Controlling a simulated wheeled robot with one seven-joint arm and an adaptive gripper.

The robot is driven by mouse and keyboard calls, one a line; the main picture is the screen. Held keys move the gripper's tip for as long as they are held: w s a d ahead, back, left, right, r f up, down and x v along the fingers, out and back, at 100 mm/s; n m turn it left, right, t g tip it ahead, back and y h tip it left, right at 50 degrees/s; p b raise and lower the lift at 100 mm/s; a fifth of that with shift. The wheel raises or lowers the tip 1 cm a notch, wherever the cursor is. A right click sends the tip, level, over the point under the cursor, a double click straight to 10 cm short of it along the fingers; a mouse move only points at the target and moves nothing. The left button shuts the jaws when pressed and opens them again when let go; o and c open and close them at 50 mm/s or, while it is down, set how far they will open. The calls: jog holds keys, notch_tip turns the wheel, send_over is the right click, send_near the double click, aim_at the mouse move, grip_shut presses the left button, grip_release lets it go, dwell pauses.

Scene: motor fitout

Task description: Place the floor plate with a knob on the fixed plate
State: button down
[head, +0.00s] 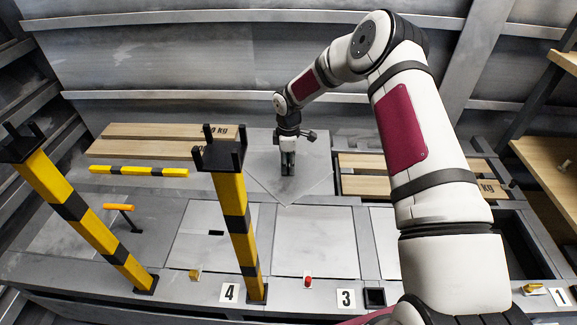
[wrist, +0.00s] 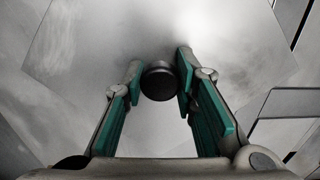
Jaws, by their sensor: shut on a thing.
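The floor plate (head: 262,172) is a flat grey sheet under my gripper, turned so that one corner points toward the front. It fills much of the wrist view (wrist: 90,50). Its round black knob (wrist: 160,82) sits between my fingertips. My gripper (head: 288,172) points straight down and is shut on the knob; its teal-padded fingers (wrist: 159,75) stand on both sides of it. The fingers hide the knob in the head view. I cannot tell which grey surface is the fixed plate, nor whether the held plate touches what lies below.
Yellow-black posts (head: 236,222) with black forked tops stand at the front left. Wooden planks lie at the back left (head: 150,148) and right (head: 366,186). Light floor panels (head: 315,240) lie in front, with number signs 4 (head: 229,293) and 3 (head: 346,299) along the front edge.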

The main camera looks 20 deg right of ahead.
jog(key=c, duration=1.3)
grip_release()
